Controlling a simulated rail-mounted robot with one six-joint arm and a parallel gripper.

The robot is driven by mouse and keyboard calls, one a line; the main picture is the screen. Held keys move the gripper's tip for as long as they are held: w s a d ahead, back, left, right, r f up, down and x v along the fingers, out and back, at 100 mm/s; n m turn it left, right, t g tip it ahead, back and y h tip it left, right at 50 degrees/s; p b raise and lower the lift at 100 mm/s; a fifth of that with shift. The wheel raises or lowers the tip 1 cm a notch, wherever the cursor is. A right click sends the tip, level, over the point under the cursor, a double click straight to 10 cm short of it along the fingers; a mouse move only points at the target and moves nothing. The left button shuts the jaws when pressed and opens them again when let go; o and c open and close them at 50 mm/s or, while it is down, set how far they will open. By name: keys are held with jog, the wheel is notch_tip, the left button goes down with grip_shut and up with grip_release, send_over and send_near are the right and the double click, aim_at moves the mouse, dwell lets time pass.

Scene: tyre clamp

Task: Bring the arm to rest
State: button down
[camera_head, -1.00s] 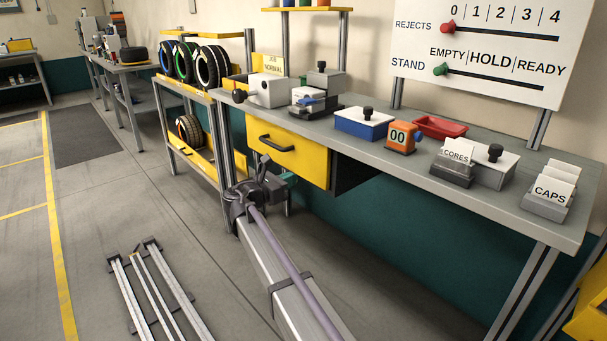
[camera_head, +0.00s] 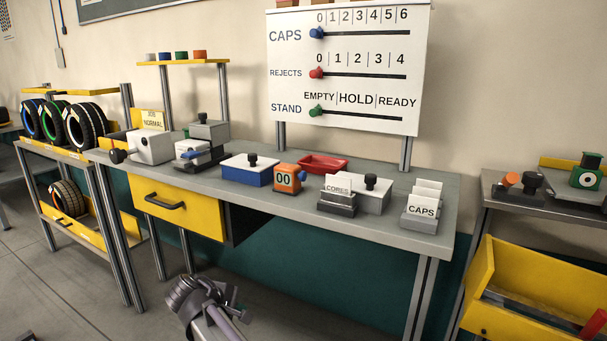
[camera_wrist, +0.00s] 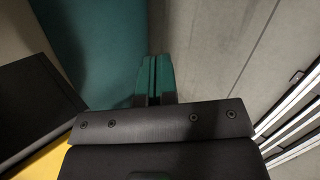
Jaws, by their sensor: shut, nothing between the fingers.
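My gripper (camera_wrist: 153,78) shows in the wrist view as two dark fingers with teal tips, side by side and closed with nothing between them. It points down past a teal panel toward the grey floor. In the head view my wrist (camera_head: 205,303) shows at the bottom edge, in front of the workbench (camera_head: 390,232) and below its top. The fingertips cannot be made out there.
A yellow drawer (camera_head: 178,208) in the bench front is closed. A tyre rack (camera_head: 75,150) stands at the left. A side table (camera_head: 520,205) with an open yellow bin (camera_head: 490,290) below stands at the right. Open floor lies at the lower left.

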jog(key=s+d+f+m+g+y+p, duration=0.15)
jog(key=s+d+m, duration=0.35)
jog(key=d, duration=0.7)
jog(key=s+d+f+m+g+y+b, duration=0.1)
jog(key=s+d+m+g+y, duration=0.3)
jog(key=d, duration=0.7)
jog(key=s+d+f+m+g+p, duration=0.1)
jog(key=s+d+m, duration=0.45)
jog(key=d, duration=0.65)
notch_tip(320, 180, up, 33)
jog(key=p, duration=3.2)
jog(key=shift+a+p, duration=0.2)
jog(key=shift+p, duration=0.15)
